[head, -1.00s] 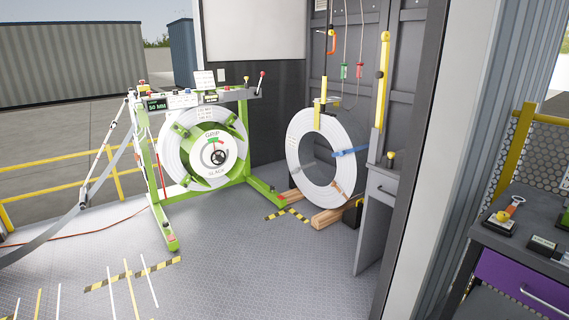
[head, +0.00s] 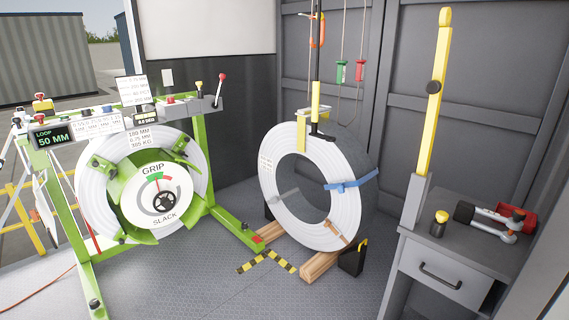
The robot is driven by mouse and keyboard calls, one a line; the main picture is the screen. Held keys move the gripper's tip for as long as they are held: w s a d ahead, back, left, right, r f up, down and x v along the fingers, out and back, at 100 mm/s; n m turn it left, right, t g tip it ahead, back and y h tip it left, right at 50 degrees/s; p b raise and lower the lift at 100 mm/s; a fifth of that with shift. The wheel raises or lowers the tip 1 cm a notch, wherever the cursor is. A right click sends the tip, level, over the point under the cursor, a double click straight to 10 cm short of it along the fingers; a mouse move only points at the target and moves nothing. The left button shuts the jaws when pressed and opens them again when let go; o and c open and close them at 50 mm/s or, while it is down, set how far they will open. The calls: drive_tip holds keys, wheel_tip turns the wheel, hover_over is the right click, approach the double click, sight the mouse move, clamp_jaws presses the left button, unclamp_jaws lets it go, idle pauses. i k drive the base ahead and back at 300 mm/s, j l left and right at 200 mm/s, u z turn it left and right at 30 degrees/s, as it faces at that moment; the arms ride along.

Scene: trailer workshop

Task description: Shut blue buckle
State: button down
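A blue strap (head: 366,179) wraps the right side of a white coil (head: 275,190) that stands upright on wooden blocks. A small blue piece, which looks like the buckle (head: 341,187), sits on the strap at the coil's inner edge. It is too small to tell whether the buckle is open or shut. My gripper is not in view.
An orange strap (head: 338,231) crosses the coil's lower part. A green reel stand (head: 197,150) is at left. A grey drawer cabinet (head: 446,264) with tools on top stands at right, beside a yellow upright bar (head: 434,100). Floor in front is clear.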

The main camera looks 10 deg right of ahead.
sight(340, 188)
drive_tip(key=i, duration=2.2)
drive_tip(key=i+z, duration=0.15)
drive_tip(key=i, duration=0.4)
drive_tip(key=i+j+z, duration=0.1)
drive_tip(key=i, duration=0.4)
